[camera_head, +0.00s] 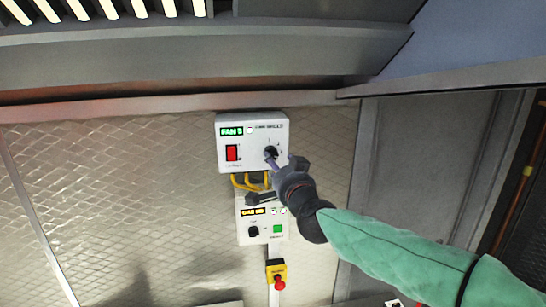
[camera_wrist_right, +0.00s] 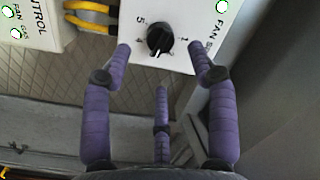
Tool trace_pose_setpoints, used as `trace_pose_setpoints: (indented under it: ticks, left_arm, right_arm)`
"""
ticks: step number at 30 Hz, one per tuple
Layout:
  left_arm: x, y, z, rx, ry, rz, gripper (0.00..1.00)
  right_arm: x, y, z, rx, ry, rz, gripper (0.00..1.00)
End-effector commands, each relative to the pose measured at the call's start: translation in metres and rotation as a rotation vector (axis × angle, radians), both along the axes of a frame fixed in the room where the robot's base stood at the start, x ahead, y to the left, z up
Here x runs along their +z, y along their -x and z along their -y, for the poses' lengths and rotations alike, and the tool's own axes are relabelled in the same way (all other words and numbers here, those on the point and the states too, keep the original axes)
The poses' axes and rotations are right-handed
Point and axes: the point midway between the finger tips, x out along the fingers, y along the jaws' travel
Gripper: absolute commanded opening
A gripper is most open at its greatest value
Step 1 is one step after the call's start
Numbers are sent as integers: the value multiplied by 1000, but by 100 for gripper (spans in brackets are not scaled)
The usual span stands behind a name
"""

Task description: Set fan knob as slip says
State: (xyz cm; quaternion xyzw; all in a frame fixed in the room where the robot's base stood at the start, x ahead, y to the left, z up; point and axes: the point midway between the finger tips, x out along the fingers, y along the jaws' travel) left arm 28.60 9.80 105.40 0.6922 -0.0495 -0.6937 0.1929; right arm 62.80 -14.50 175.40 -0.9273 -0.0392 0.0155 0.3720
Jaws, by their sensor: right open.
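The white fan control box (camera_head: 222,160) hangs on the quilted metal wall. It has a green "FAN" display (camera_head: 231,132), a red switch (camera_head: 231,153) and a black round fan knob (camera_head: 270,152) at its right. In the right wrist view the fan knob (camera_wrist_right: 160,39) sits between "5" and "1" marks, with a light pointer line at its lower edge. My right gripper (camera_head: 276,163) is in front of the knob. In the wrist view its purple fingers (camera_wrist_right: 161,70) are spread apart around the knob, not visibly touching it. No slip is readable here. My left gripper is out of view.
Below hangs a second white box (camera_head: 242,222) with a yellow display, black knob (camera_head: 253,231) and green button (camera_head: 278,229). Yellow cables (camera_head: 240,183) join the boxes. A red emergency button (camera_head: 279,284) is lower down. A metal hood (camera_head: 180,60) overhangs above.

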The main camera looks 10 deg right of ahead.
Motion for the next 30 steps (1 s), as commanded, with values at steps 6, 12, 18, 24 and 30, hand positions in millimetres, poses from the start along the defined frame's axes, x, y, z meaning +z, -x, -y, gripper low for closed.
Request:
trace_pose_setpoints:
  ticks: [6, 12, 18, 24, 30]
  left_arm:
    - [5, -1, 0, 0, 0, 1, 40]
    - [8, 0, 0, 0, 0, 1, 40]
    - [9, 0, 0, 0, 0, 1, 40]
    - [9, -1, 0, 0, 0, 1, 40]
    - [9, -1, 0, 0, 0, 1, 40]
  right_arm:
    - [-1, -33, -3, -1, 2, -2, 59]
    - [0, -50, -4, 1, 1, -1, 59]
    - [0, -56, -5, 0, 1, 0, 59]
    - [0, -55, -5, 0, 1, 0, 59]
    - [0, -55, -5, 1, 1, -1, 5]
